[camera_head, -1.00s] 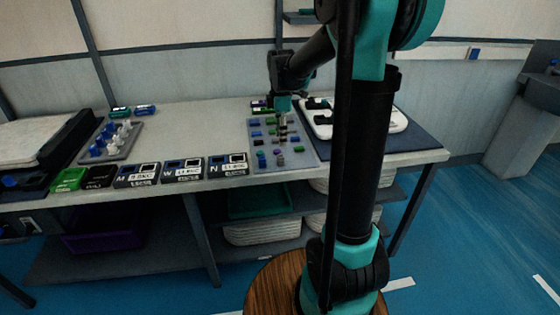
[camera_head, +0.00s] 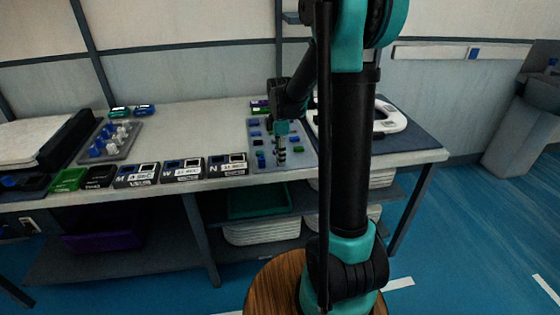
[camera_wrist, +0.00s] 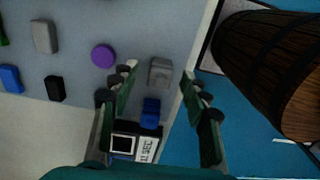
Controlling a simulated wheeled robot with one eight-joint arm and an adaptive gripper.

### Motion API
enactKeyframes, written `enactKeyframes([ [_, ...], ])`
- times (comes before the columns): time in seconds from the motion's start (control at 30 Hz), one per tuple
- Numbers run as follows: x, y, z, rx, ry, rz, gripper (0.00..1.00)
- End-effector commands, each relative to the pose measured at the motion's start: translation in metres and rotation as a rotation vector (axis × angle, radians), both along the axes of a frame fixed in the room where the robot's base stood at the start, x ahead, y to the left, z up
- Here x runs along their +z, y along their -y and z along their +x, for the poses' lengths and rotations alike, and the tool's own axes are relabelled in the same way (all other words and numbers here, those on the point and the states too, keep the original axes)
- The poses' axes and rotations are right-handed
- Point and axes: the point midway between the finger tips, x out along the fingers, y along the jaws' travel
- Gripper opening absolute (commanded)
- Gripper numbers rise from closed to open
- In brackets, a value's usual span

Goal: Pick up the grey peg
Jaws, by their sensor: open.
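A grey peg (camera_wrist: 160,72) with a squarish top stands near the edge of the grey peg board (camera_wrist: 75,80). In the wrist view it shows between the fingertips of my gripper (camera_wrist: 158,78), which is open and empty. I cannot tell how far above the peg the fingertips are. Another grey peg (camera_wrist: 45,37), longer in outline, is at the upper left of that view. In the head view my gripper (camera_head: 281,158) points down over the front part of the board (camera_head: 302,161) and hides some pegs.
A purple round peg (camera_wrist: 103,55) is left of the near grey peg, and a blue peg (camera_wrist: 150,113) is below it. Labelled boxes (camera_head: 183,170) line the table's front edge left of the board. A white tray (camera_head: 388,118) stands behind my arm on the right.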

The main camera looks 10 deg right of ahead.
Motion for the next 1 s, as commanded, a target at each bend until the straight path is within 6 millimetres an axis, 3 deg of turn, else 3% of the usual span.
enactKeyframes([
  [0.03,0.000,0.000,0.000,0.000,0.000,0.000,0.44],
  [0.4,0.000,0.000,0.000,0.000,0.000,0.000,0.00],
  [0.77,0.003,0.000,0.000,0.000,0.000,0.000,0.00],
  [1.0,0.028,0.000,0.000,0.000,0.000,0.000,0.00],
])
